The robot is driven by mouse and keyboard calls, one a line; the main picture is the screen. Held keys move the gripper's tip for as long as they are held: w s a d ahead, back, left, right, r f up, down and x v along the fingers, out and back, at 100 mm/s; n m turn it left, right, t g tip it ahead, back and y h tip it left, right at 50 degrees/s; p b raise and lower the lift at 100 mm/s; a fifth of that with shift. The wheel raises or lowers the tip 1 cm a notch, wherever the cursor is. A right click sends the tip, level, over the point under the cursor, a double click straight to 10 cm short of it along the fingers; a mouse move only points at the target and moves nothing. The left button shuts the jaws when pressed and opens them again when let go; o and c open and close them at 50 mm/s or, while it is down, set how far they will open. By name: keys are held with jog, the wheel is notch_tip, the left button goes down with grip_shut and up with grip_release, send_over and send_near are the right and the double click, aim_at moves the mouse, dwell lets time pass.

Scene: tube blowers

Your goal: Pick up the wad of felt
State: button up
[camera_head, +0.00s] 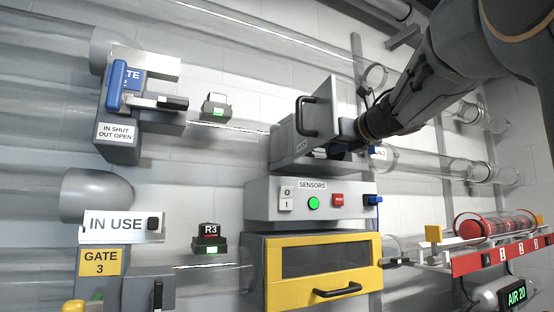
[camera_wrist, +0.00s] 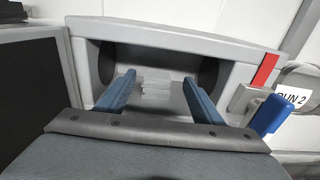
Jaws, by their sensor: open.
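My gripper (camera_wrist: 158,77) is open, with its two blue fingers pointing into the mouth of a grey housing (camera_wrist: 85,75). Between and beyond the fingers is a pale grey, layered-looking patch (camera_wrist: 155,92); I cannot tell for sure whether it is the wad of felt. Nothing is clearly held. In the head view my gripper (camera_head: 352,132) is at the upper grey box (camera_head: 290,150), behind its raised door (camera_head: 326,97) with a black handle. The fingertips and the inside of the box are hidden there.
A blue lever (camera_wrist: 270,115) stands right of the opening, near a RUN 2 label. Below the upper box are a SENSORS panel (camera_head: 262,199) and a shut yellow-framed door (camera_head: 325,242). Clear tubes run along the wall. A red rack (camera_head: 480,261) holds a red-ended carrier (camera_head: 497,224) at right.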

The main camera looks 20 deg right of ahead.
aim_at(320, 149)
jog(key=p+x, duration=0.1)
jog(key=x, duration=0.3)
jog(key=shift+a, duration=0.15)
jog(key=shift+c, duration=0.4)
jog(key=c, duration=1)
jog(key=shift+c, duration=0.2)
jog(key=shift+r, duration=0.1)
